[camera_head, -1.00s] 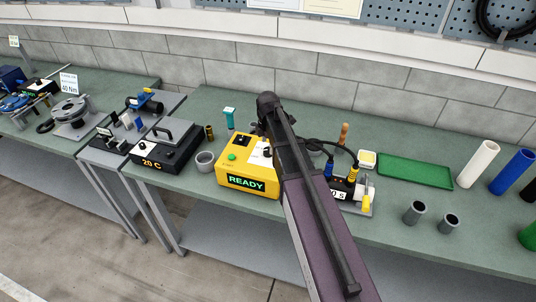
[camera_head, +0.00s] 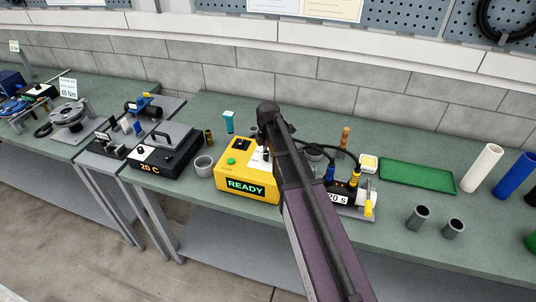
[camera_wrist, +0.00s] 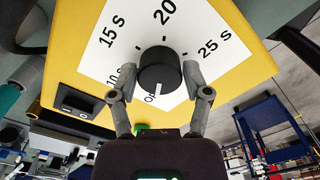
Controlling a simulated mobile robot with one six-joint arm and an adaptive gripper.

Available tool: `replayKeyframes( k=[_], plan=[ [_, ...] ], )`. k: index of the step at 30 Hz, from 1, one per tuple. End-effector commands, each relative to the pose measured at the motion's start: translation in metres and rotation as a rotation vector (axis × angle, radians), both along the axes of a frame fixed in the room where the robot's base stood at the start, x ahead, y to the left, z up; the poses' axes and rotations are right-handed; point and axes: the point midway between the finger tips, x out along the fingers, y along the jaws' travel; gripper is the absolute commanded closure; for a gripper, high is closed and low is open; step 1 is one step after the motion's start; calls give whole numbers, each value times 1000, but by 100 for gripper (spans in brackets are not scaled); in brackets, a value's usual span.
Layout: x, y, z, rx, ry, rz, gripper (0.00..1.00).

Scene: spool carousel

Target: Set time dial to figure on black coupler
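The time dial (camera_wrist: 158,70) is a black round knob on the white face of the yellow box (camera_head: 230,196). Its white mark points down in the wrist view, at the OFF label, which is partly covered. The figures 15 S, 20 and 25 S show around it; a 10 is partly hidden. My gripper (camera_wrist: 160,76) has one finger on each side of the knob, open, with small gaps seeming to remain. In the head view my arm hides the dial. The black coupler (camera_head: 346,188) carries a white card (camera_head: 337,199) reading 20 S.
The box's display (camera_head: 245,188) reads READY, beside a green button (camera_head: 231,161). A black rocker switch (camera_wrist: 84,104) sits near the dial. A grey cup (camera_head: 204,166) stands left of the box. A green tray (camera_head: 416,176) and upright grey tubes (camera_head: 418,216) stand to the right.

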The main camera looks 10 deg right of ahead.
Motion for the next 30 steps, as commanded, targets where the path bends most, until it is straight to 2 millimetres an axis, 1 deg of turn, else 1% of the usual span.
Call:
replayKeyframes(
  k=[1, 2, 3, 4, 11, 17, 23, 30],
  plan=[
    [0, 0, 0, 0, 0, 0, 69],
    [0, 0, 0, 0, 0, 0, 78],
    [0, 0, 0, 0, 0, 0, 90],
    [0, 0, 0, 0, 0, 0, 95],
    [0, 0, 0, 0, 1, -5, 95],
    [0, 0, 0, 0, 1, -44, 95],
    [0, 0, 0, 0, 1, -136, 95],
    [-1, 0, 0, 0, 1, -320, 95]
  ],
)
